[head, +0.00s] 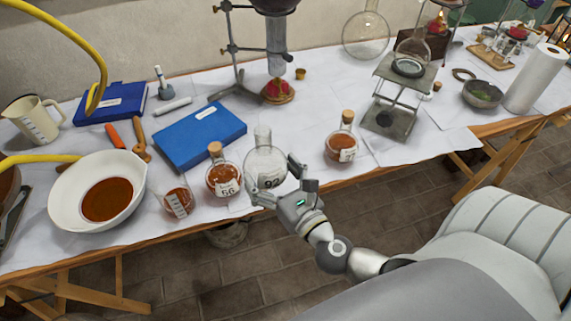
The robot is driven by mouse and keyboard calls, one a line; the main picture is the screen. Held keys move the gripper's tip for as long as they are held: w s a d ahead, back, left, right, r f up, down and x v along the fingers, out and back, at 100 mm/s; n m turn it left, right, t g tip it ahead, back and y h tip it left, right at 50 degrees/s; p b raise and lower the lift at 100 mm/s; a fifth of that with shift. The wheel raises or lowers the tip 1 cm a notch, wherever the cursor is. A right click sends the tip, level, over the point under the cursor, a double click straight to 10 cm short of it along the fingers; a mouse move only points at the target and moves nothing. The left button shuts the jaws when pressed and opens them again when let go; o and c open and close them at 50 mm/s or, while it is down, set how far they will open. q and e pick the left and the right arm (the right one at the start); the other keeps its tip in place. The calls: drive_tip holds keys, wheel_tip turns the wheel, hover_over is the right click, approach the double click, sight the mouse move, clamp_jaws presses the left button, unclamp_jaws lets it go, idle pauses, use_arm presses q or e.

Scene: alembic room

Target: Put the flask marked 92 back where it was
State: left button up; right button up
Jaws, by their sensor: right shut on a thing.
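The flask marked 92 (265,158) is clear glass with a rounded body and a narrow neck, and it looks empty. It is upright near the front edge of the table (315,176), to the right of the corked flask marked 66 (222,178). My right gripper (274,181) reaches in from the front and is shut on the flask's body, with a finger on either side. I cannot tell whether the flask's base, partly hidden by the gripper, touches the table. My left gripper is not in view.
A beaker of brown liquid (177,202) and a white bowl (73,216) stand to the left. Blue books (200,134) lie behind. A corked flask (342,146) and a metal stand (396,102) are on the right.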

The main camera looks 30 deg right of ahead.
drive_tip(key=w+d+f+b, duration=0.1)
drive_tip(key=w+d+f, duration=0.1)
drive_tip(key=d+f, duration=0.1)
drive_tip(key=w+d+f+b, duration=0.1)
drive_tip(key=w+d+f, duration=0.2)
drive_tip(key=w+d+f+b, duration=0.1)
drive_tip(key=w+d+f, duration=0.2)
drive_tip(key=shift+d+b, duration=0.25)
drive_tip(key=shift+b, duration=0.15)
drive_tip(key=f, duration=0.1)
drive_tip(key=f+b, duration=0.1)
drive_tip(key=f, duration=0.1)
drive_tip(key=shift+w+d+f, duration=0.1)
drive_tip(key=shift+d+f, duration=0.05)
drive_tip(key=shift+d, duration=0.15)
drive_tip(key=shift+f, duration=0.15)
drive_tip(key=shift+f+b, duration=0.1)
drive_tip(key=shift+b, duration=0.2)
drive_tip(key=o, duration=1.7)
